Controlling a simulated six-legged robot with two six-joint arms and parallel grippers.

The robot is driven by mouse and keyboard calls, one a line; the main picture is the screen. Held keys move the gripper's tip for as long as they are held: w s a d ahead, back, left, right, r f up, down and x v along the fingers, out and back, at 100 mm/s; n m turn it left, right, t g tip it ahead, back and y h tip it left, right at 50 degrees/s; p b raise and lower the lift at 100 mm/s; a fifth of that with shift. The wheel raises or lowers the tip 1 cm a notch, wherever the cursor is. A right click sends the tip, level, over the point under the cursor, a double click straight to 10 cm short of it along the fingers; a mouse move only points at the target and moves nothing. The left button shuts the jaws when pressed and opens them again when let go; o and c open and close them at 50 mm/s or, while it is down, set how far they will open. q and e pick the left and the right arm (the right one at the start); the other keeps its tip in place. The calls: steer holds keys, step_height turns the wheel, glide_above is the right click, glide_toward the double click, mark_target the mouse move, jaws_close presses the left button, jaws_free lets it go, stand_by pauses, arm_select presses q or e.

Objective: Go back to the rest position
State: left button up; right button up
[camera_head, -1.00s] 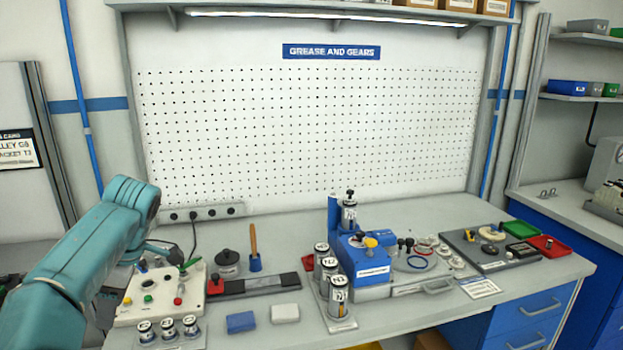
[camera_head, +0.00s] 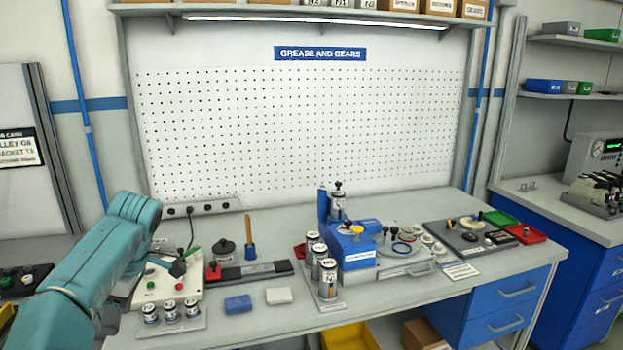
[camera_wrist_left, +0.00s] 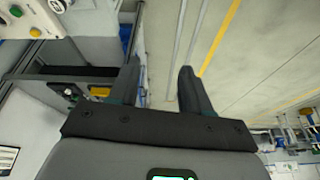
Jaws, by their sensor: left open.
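My left arm (camera_head: 100,250), teal, comes in from the left in the head view, in front of the bench's left end. The gripper end is mostly hidden behind the arm there. In the left wrist view my left gripper (camera_wrist_left: 158,68) shows two dark fingers spread apart with nothing between them. Beyond them are the floor and the bench's edge. My right gripper is in neither view.
The workbench (camera_head: 420,296) holds a control box (camera_head: 187,290), three small jars (camera_head: 171,311), a blue block (camera_head: 238,304), a white block (camera_head: 279,296) and a blue machine (camera_head: 354,247). A yellow bin (camera_head: 350,337) stands below. Open floor (camera_wrist_left: 235,75) shows in the wrist view.

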arm_select(q)
steer(key=w+d+f+m+h, duration=0.15)
steer(key=d+f+m, duration=0.25)
steer(key=f, duration=0.5)
steer(key=w+d+f+m+h, duration=0.15)
steer(key=d+f+m, duration=0.25)
steer(key=f, duration=0.5)
steer(key=s+d+f+m+t+h, duration=0.1)
steer(key=s+d+f+m, duration=0.1)
steer(key=s+d+f, duration=0.3)
steer(key=d+f+m+h, duration=0.1)
steer(key=d+f+m, duration=0.15)
steer(key=f, duration=0.45)
steer(key=s+d+f+m+h, duration=0.1)
steer(key=s+d+f, duration=0.2)
steer(key=s, duration=0.5)
steer(key=s+d+f+m+h, duration=0.1)
steer(key=s+d+f+m, duration=0.1)
steer(key=s, duration=0.5)
steer(key=s+d+f+m+h, duration=0.1)
steer(key=s+d+f, duration=0.3)
steer(key=s, duration=0.4)
steer(key=shift+s+d+f+m, duration=0.3)
steer(key=shift+f+m, duration=0.35)
steer(key=shift+f, duration=0.1)
